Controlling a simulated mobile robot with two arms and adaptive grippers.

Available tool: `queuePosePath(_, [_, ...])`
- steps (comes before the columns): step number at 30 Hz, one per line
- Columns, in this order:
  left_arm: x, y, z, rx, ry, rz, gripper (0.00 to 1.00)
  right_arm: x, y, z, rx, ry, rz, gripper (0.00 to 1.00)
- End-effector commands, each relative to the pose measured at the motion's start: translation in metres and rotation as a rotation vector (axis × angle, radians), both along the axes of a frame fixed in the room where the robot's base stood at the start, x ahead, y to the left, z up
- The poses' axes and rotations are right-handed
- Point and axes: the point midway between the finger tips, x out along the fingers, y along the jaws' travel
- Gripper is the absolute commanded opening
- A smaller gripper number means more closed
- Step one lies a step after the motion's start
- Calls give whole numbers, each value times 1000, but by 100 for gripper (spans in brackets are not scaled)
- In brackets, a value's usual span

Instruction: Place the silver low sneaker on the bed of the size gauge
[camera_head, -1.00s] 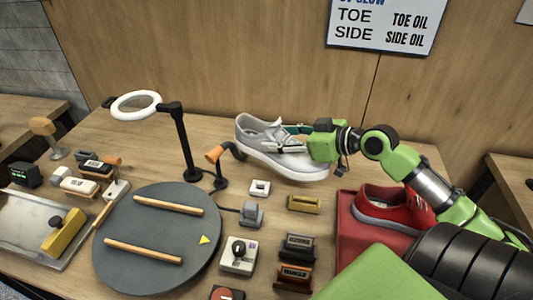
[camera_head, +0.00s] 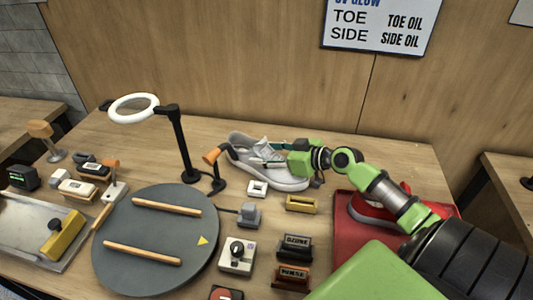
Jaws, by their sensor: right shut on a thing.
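The silver low sneaker (camera_head: 283,178) is in the head view, right of the lamp post, with its heel to the left and its toe to the right. My right gripper (camera_head: 282,160) comes in from the right and is shut on the sneaker's upper. The sneaker is roughly level and low over the back of the table. I cannot tell whether its sole touches anything. I cannot make out the size gauge; the sneaker and gripper hide the table behind them. My left gripper is not in view.
A ring lamp (camera_head: 134,108) on a black post and an orange-tipped nozzle (camera_head: 216,154) stand left of the sneaker. A grey round plate (camera_head: 120,225) carries two wooden bars. A yellow block (camera_head: 302,203) lies in front. A red sneaker (camera_head: 372,213) sits on a red mat (camera_head: 345,232) at right.

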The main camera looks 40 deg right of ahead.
Motion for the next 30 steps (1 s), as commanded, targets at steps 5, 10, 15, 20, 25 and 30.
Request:
queuePosePath(5, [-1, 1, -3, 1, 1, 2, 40, 0, 0, -2, -1, 0, 0, 58])
queuePosePath(10, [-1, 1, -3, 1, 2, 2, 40, 0, 0, -2, -1, 1, 0, 67])
queuePosePath(15, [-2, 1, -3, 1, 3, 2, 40, 0, 0, -2, -1, 1, 0, 67])
queuePosePath(20, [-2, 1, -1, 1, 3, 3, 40, -3, -1, 0, -1, 2, 0, 67])
queuePosePath(25, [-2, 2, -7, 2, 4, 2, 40, -22, -7, 6, -3, 3, 2, 67])
queuePosePath(30, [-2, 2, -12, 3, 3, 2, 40, -43, -15, 16, -2, 3, 1, 67])
